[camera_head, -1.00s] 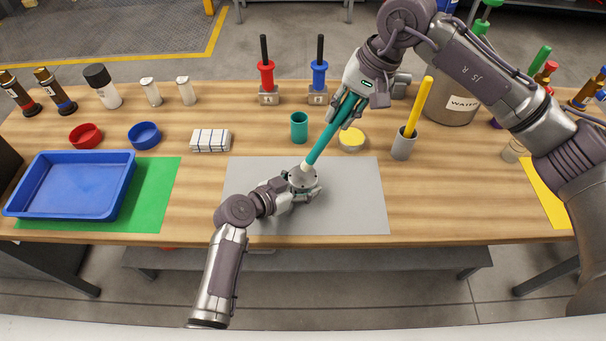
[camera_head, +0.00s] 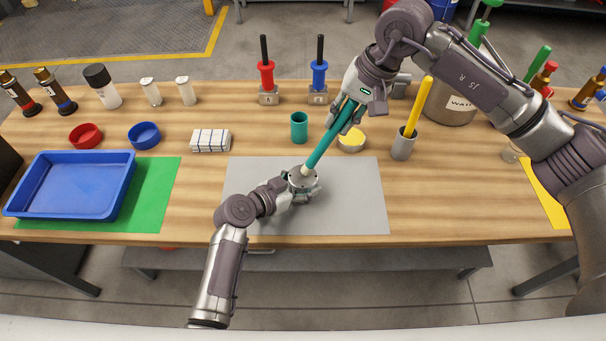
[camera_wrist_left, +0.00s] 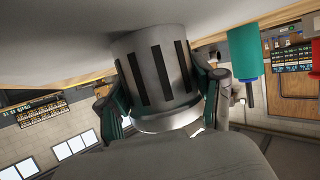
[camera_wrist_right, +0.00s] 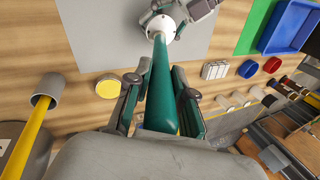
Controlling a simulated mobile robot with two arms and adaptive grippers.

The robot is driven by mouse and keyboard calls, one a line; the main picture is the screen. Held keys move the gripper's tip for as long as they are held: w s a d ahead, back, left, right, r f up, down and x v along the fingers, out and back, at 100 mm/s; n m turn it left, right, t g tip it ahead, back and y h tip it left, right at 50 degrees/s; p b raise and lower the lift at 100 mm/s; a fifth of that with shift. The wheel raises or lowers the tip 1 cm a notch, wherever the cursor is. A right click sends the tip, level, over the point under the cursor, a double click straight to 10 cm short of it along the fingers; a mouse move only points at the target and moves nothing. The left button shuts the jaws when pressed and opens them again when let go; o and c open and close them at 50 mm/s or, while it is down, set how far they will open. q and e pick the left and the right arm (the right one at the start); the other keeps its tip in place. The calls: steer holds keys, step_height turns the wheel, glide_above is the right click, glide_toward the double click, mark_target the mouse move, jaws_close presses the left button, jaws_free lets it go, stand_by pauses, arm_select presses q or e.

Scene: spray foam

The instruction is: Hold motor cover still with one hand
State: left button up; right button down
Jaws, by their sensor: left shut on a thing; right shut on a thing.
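The motor cover (camera_head: 302,177) is a grey slotted cylinder standing on the grey mat (camera_head: 350,215). It fills the middle of the left wrist view (camera_wrist_left: 157,72), with dark vertical slots. My left gripper (camera_head: 300,190) is shut on it from the front left, one finger on each side. My right gripper (camera_head: 345,115) is shut on a teal brush-like tool (camera_head: 322,148) held at a slant. The tool's pale tip meets the top of the cover. In the right wrist view the tool (camera_wrist_right: 157,90) runs between the fingers to the cover's round top (camera_wrist_right: 160,26).
A teal cup (camera_head: 299,128), a yellow-topped round tin (camera_head: 351,140) and a grey holder (camera_head: 403,145) with a yellow tool stand behind the mat. A blue tray (camera_head: 70,212) lies at the left on a green mat. The mat's front part is clear.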

steer(key=shift+a+f, duration=0.1)
steer(key=shift+a, duration=0.05)
steer(key=shift+a, duration=0.8)
steer(key=shift+s+d, duration=0.1)
steer(key=shift+s, duration=0.8)
steer(key=shift+d, duration=0.1)
steer(key=shift+w+d, duration=0.75)
steer(key=shift+w, duration=0.15)
